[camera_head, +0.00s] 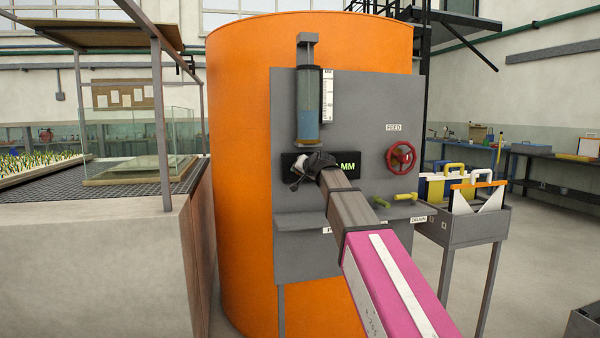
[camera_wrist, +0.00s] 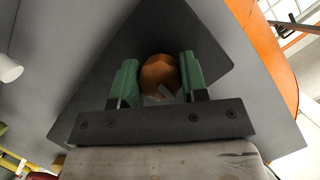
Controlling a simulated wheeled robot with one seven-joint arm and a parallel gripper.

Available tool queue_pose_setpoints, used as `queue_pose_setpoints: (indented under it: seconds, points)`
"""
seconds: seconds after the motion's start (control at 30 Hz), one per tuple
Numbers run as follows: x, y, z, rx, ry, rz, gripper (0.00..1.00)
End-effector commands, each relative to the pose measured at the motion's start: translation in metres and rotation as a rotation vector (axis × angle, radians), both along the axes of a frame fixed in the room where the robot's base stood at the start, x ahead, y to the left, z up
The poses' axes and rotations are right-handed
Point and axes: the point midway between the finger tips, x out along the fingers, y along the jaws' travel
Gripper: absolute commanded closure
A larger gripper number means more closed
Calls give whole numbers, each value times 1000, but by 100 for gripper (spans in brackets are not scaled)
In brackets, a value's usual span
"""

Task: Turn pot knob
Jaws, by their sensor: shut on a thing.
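The pot knob (camera_wrist: 158,72) is a round, brown-orange knob on a grey surface, seen in the wrist view between my green fingertips. My gripper (camera_wrist: 159,80) is shut on it, one finger on each side. A small pale piece shows at the knob's lower edge. In the head view my gripper (camera_head: 300,172) is at the grey panel (camera_head: 350,110), just below a glass cylinder with blue liquid (camera_head: 314,108). There the knob is hidden behind my gripper. A black display (camera_head: 349,165) reading "MM" in green is partly covered by my arm.
A red handwheel (camera_head: 401,157) labelled FEED and yellow-green handles (camera_head: 405,196) are on the panel to the right of my arm. A narrow shelf (camera_head: 300,222) juts out below. A grey cart (camera_head: 464,227) with tools stands at right. A flume bench (camera_head: 100,240) is at left.

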Motion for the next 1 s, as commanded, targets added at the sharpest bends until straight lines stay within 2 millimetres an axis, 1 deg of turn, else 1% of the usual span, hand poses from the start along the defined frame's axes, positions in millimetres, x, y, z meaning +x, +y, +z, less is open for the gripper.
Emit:
queue_pose_setpoints:
  seconds: [0.1, 0.7, 1.0]
  points:
    - [-1, 0, -1, -111, -28, 2, 83]
    - [-1, 1, -1, -656, -185, 3, 83]
    - [-1, 0, -2, -879, -247, 2, 83]
